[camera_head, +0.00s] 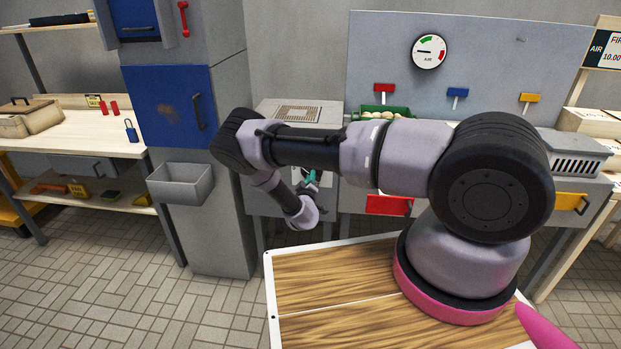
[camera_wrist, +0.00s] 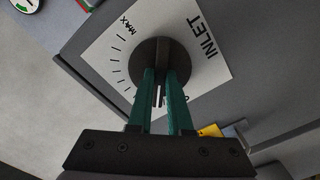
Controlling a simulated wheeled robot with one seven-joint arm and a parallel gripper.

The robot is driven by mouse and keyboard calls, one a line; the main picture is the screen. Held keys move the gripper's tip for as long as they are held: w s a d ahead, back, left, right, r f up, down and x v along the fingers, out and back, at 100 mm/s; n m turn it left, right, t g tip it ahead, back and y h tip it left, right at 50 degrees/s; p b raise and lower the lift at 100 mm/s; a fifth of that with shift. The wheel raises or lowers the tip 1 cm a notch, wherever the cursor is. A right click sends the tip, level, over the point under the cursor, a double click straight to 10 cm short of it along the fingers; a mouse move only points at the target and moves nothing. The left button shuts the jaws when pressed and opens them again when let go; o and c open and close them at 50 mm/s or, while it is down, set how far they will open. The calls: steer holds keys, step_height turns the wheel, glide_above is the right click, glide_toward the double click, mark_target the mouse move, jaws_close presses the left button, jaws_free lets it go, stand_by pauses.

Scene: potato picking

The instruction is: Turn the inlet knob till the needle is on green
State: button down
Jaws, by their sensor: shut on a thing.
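The dark round inlet knob (camera_wrist: 160,48) sits on a white plate (camera_wrist: 205,75) marked INLET, with a tick scale and MAX. My gripper (camera_wrist: 161,76) has its teal fingers shut on the knob's raised grip, one on each side. In the head view my gripper (camera_head: 312,179) is low at the grey cabinet front, and my arm and fingers hide most of the knob. The round AIR gauge (camera_head: 429,51) hangs on the back panel. Its black needle points left, just below the green arc at upper left; a red arc is at right.
Red (camera_head: 384,88), blue (camera_head: 457,92) and yellow (camera_head: 530,98) handles stand along the panel. A green crate (camera_head: 398,111) of potatoes is behind my arm. A grey bin (camera_head: 181,183) hangs from the cabinet at left. The tiled floor at left is clear.

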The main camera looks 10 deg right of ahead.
steer(key=c, duration=0.8)
jaws_free()
steer(key=shift+c, duration=0.2)
steer(key=v, duration=1.1)
steer(key=shift+w+r, duration=0.1)
steer(key=shift+w, duration=0.05)
